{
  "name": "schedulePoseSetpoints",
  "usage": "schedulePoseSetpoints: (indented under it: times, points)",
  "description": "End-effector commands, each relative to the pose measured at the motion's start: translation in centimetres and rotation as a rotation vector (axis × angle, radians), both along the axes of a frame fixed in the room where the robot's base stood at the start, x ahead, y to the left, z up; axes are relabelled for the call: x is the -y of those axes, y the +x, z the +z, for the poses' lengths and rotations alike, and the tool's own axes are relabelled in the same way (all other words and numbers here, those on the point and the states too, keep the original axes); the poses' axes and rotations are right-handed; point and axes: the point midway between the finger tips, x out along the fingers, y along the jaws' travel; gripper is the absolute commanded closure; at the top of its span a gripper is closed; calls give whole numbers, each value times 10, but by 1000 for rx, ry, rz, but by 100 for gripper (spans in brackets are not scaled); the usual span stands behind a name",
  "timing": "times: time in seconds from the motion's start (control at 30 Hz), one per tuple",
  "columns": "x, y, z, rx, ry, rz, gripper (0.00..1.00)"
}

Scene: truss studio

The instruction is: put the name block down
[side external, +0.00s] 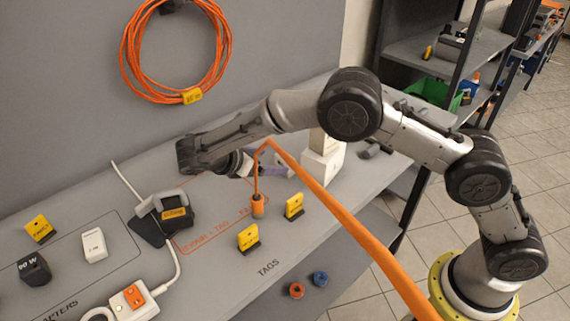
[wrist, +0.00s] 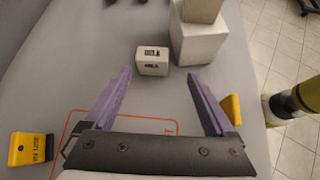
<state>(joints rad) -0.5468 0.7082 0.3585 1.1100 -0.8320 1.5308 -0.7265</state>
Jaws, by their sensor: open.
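A small pale block (wrist: 153,61) with dark printing on its top and front faces appears to rest on the grey bench. It is the likely name block, though its printing is too small to read. My gripper (wrist: 157,78) is open, its two purple fingers spread wide. The block is just past the fingertips, between their lines, and no finger is seen touching it. In the side view my gripper (side external: 275,168) is low over the bench, partly hidden by my arm and an orange cable. I cannot make out the block there.
Stacked pale boxes (wrist: 200,42) stand close beyond the right finger. Yellow tags (side external: 248,237) stand on the bench near an orange-outlined area. An orange cable (side external: 340,215) crosses in front. A power strip (side external: 133,303) and adapters lie at left.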

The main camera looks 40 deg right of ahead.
Motion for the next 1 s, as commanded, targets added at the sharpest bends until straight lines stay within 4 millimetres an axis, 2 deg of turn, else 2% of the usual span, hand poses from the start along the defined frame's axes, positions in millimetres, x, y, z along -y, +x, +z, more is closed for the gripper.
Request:
schedulePoseSetpoints:
  times: [0.1,0.2,0.6,1.0]
  points:
    - [-14,2,0,-62,-101,123,10]
    - [-13,4,-2,-79,-131,154,10]
    - [47,15,-33,-78,-128,150,10]
    - [71,19,-47,-77,-126,150,10]
